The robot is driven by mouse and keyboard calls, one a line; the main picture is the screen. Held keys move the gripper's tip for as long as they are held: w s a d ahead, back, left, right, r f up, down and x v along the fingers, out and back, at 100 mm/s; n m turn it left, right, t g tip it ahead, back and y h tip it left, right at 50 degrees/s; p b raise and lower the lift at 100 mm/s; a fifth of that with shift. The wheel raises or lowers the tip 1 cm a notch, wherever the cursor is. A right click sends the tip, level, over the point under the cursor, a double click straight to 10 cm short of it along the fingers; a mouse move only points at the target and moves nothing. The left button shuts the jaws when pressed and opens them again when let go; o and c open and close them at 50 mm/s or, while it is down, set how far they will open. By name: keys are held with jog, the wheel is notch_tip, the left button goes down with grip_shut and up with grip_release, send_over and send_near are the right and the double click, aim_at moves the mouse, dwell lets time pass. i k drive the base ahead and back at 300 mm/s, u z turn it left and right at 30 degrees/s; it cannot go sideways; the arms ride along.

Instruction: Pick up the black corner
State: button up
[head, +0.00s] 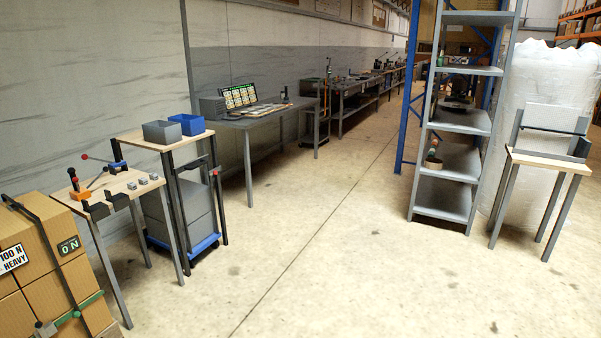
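Two small black angled pieces show in the head view at the front edge of a small wood-topped table (119,188) on the left. One black piece (97,210) is nearer to me and the other black piece (119,200) is just to its right. Either may be the black corner; they are too small to tell. My gripper is not in view.
The small table also bears an orange-based tool (80,194) and several small grey blocks. Strapped cartons (45,270) stand close in front of it at the lower left. A taller table (150,141) with grey and blue bins stands behind. The middle floor is clear; a shelf rack (446,200) stands right.

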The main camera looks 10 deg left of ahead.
aim_at(99, 212)
jog(key=u, duration=0.35)
jog(key=i, duration=0.8)
jog(key=u, duration=0.9)
jog(key=i, duration=0.5)
jog(key=u, duration=0.7)
jog(key=i, duration=0.5)
jog(key=u, duration=0.75)
jog(key=i, duration=0.75)
jog(key=u, duration=0.65)
jog(key=i, duration=1.1)
jog(key=u, duration=0.25)
